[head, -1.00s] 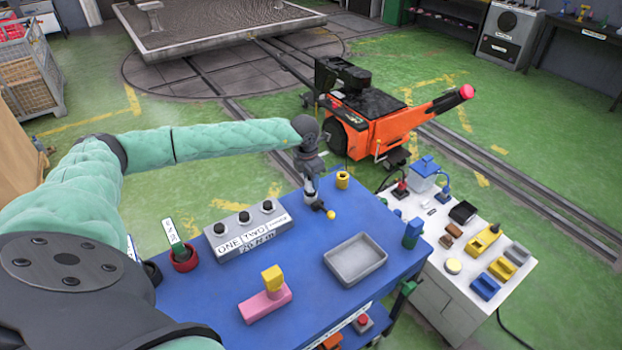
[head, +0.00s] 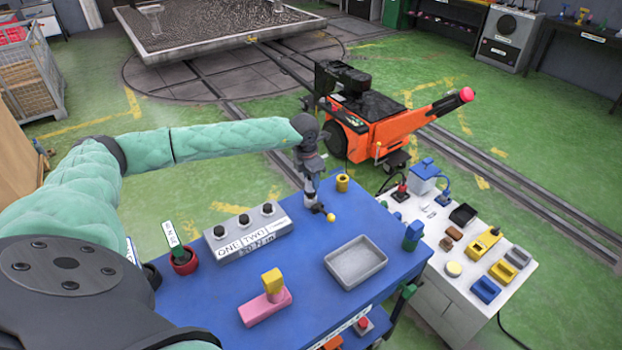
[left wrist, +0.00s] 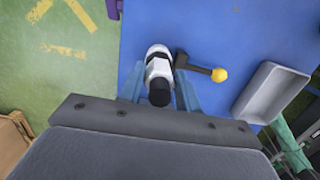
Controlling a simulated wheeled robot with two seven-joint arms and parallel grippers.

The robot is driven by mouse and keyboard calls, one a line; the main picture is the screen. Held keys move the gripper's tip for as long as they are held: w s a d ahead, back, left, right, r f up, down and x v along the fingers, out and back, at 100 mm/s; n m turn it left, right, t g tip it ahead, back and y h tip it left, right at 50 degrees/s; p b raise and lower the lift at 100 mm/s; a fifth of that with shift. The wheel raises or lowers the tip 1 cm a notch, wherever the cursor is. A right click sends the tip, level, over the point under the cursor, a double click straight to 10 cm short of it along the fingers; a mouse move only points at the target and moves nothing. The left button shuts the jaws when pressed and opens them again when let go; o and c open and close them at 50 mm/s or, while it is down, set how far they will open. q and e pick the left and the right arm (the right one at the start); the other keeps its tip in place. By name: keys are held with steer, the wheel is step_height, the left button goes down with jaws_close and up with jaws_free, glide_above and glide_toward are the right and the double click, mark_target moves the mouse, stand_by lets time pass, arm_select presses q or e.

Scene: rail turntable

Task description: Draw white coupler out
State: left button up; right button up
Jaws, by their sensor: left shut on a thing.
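The white coupler (left wrist: 158,70) is a small upright white piece with a black end and dark bands, at the back edge of the blue table (head: 225,290). It shows as a pale bit under my left gripper (head: 311,188) in the head view. A dark lever with a yellow ball (left wrist: 219,75) sticks out beside it; the ball also shows in the head view (head: 331,217). My left gripper's fingers, seen in the left wrist view (left wrist: 160,96), are shut on the coupler from both sides. The coupler's lower end and its seat are hidden. My right gripper is out of view.
A grey tray (head: 335,278), a grey button box (head: 246,231), a pink block with a yellow top (head: 265,308) and a yellow ring (head: 342,182) stand on the table. A white cabinet (head: 440,285) with several small items stands to the right. An orange cart (head: 385,130) is behind.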

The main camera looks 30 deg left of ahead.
arm_select(q)
steer(key=shift+r, duration=0.2)
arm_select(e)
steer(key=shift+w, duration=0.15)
